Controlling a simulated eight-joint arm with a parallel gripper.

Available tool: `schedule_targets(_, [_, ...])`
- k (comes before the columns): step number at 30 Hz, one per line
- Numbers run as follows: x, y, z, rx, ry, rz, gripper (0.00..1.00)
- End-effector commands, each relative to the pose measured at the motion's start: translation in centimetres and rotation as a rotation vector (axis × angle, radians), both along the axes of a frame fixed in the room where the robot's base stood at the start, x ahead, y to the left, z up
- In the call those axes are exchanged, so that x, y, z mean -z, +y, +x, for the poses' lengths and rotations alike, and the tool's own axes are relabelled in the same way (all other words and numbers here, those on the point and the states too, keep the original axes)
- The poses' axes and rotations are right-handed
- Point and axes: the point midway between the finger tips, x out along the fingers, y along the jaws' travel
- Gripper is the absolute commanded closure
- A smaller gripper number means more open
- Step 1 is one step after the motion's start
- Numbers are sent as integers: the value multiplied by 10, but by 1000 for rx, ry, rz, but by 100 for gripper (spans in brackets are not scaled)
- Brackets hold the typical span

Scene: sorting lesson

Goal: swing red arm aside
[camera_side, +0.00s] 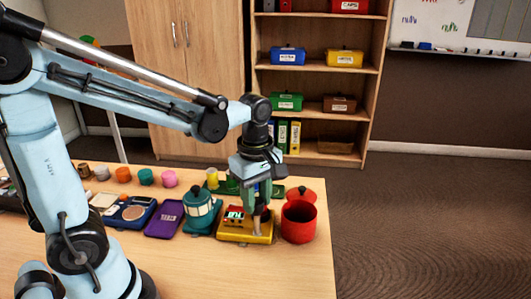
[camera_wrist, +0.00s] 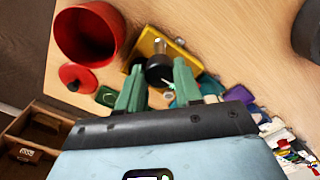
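A yellow box-like device (camera_side: 240,234) stands near the table's right end, with a small red part (camera_side: 233,213) on its top. I cannot tell whether that part is the red arm. A dark rounded knob with a pale stem rises from the device; the knob (camera_wrist: 159,72) and yellow body (camera_wrist: 149,42) show in the wrist view. My gripper (camera_side: 264,201) points down over the device's right side. In the wrist view its green fingers (camera_wrist: 159,66) stand apart, with the knob between or just beyond their tips. Contact with it is not clear.
A red pot (camera_side: 298,222) stands close right of the device, its red lid (camera_side: 301,192) behind. A teal lidded pot (camera_side: 199,212) and purple slab (camera_side: 165,219) are to the left. Several small coloured pots line the back. The table's front is clear.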

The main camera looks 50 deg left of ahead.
Motion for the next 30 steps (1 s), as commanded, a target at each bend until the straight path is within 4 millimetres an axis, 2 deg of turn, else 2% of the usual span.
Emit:
schedule_targets(1, [0, 0, 0, -2, 0, 1, 60])
schedule_targets(5, [0, 0, 0, -1, 0, 1, 40])
schedule_targets(17, [-4, 0, 0, 0, 0, 0, 40])
schedule_targets(23, [-26, 0, 0, 0, 0, 0, 40])
schedule_targets(30, [-64, 0, 0, 0, 0, 0, 40])
